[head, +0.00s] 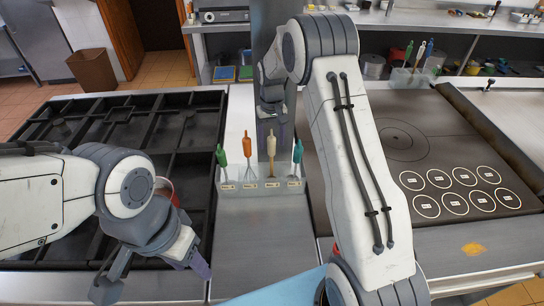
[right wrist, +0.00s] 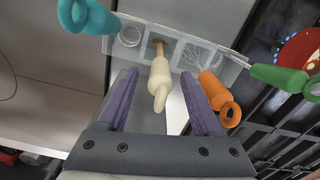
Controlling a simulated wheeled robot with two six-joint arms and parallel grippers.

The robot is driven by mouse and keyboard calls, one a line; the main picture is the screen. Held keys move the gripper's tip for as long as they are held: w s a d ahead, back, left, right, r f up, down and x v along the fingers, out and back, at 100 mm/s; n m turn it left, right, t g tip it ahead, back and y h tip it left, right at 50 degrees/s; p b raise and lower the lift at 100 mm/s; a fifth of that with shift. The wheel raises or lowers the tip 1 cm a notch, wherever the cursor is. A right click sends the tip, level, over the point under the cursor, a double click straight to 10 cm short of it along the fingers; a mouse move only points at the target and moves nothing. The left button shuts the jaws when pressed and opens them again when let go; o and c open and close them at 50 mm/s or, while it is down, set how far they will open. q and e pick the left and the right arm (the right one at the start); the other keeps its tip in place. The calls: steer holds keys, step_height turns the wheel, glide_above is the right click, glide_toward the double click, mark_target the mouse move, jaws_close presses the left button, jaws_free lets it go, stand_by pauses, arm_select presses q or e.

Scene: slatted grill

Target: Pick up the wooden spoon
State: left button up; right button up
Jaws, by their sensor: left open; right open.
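A cream handle (head: 271,147) stands upright in a clear divided holder (head: 246,188) at the centre of the head view. In the right wrist view this handle (right wrist: 160,78) has a wood-coloured shaft below it, so it seems to be the wooden spoon; its lower end is hidden. My right gripper (right wrist: 158,82) is open, with the cream handle between its purple fingers and gaps visible on both sides. My left gripper (head: 155,276) is open and empty above the front of the black stove, apart from the holder.
Orange (head: 247,146), green (head: 221,156) and teal (head: 297,152) handles stand in neighbouring compartments, the orange one close to my right gripper's finger. A red-rimmed item (head: 166,188) is partly hidden behind my left arm. The grey counter (head: 262,240) before the holder is clear.

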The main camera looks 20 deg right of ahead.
steer(key=shift+f, duration=0.75)
jaws_close()
stand_by(0.9)
